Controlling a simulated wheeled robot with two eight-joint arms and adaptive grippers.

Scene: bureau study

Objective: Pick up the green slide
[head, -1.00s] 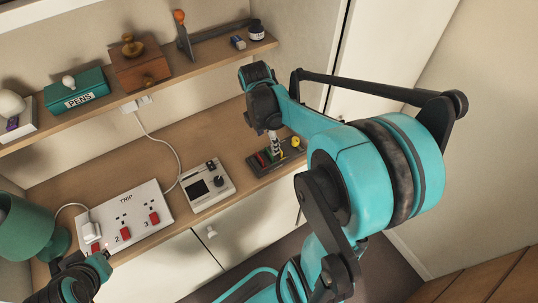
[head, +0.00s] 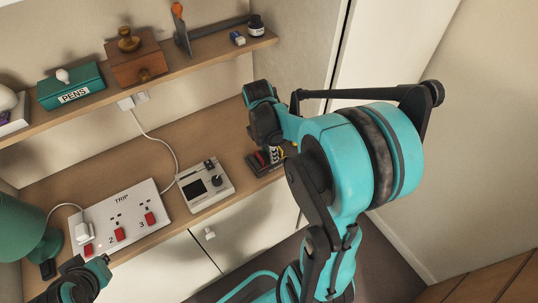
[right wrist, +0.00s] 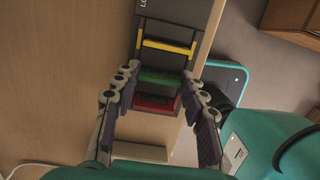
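The green slide (right wrist: 160,78) lies in a dark holder (right wrist: 178,30), between a yellow slide (right wrist: 168,46) and a red slide (right wrist: 157,102). My right gripper (right wrist: 160,72) is open, one finger on each side of the green slide, close to its ends. I cannot tell whether the fingers touch it. In the head view, my right gripper (head: 273,153) is low over the holder (head: 262,168) and hides most of it, including the green slide. My left gripper (head: 102,264) is at the lower left, near the power strip; its fingers are not clear.
A white power strip (head: 120,217) and a green lamp (head: 22,228) are further left. A shelf (head: 190,60) with a box, a stamp and an ink bottle runs above the desk.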

